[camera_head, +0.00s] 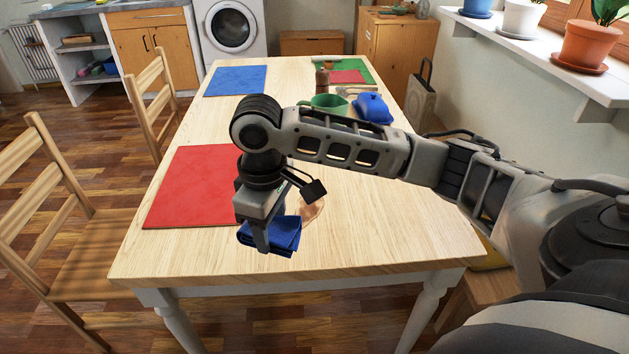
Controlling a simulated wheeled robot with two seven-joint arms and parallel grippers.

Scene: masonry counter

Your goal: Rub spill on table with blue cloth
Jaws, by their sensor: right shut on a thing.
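My right gripper (262,228) reaches in from the right over the near part of the table and is shut on the blue cloth (285,236). The cloth is folded and hangs at or just above the table top; I cannot tell whether it touches. A brownish spill (313,211) shows on the wood just right of and behind the cloth, partly hidden by my gripper and the cloth. The wooden table (400,215) is light coloured with white legs. My left gripper is not in view.
A red mat (187,190) lies left of the gripper, a blue mat (236,80) farther back. Chairs (62,200) stand left. The near right table is clear.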

